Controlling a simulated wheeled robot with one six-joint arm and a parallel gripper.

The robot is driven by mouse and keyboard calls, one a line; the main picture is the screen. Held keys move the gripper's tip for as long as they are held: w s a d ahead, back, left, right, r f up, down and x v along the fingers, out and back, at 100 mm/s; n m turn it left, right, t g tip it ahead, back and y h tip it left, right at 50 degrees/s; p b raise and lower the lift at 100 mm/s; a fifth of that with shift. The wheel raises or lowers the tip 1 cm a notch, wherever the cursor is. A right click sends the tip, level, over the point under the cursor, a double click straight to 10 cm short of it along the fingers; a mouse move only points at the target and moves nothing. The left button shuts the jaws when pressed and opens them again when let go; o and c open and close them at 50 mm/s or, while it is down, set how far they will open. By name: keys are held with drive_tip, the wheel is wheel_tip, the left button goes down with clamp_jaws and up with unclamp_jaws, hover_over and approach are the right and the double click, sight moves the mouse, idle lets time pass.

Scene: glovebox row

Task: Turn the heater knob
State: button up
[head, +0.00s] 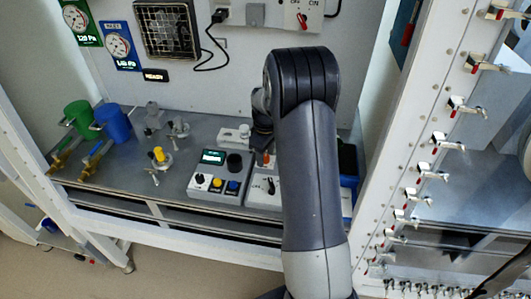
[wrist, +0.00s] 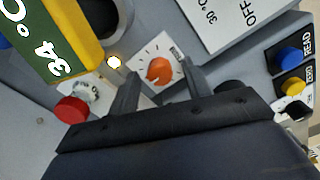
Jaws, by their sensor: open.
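The likely heater knob is an orange knob (wrist: 160,71) on a white dial plate with tick marks (wrist: 171,55), in the upper middle of the wrist view. Its small lettering is not readable. My gripper (wrist: 161,69) is open, with one dark finger on each side of the orange knob. I see gaps between knob and fingers and cannot tell the height of the fingertips above the panel. In the head view a bit of orange (head: 266,160) shows beside my arm, which hides most of that panel.
In the wrist view a red knob (wrist: 71,110) and a yellow-framed green "34°C" display (wrist: 45,40) lie left. Blue (wrist: 291,56) and yellow buttons lie right. In the head view a control box (head: 218,188) stands left of my arm, with blue and green cups (head: 113,123) farther left.

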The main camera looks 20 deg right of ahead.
drive_tip(key=c, duration=1)
drive_tip(key=n+b, duration=0.2)
drive_tip(key=n, duration=0.3)
drive_tip(key=n+b, duration=0.1)
drive_tip(key=n, duration=0.5)
drive_tip(key=shift+n+b, duration=0.3)
idle(0.4)
drive_tip(key=o, duration=1)
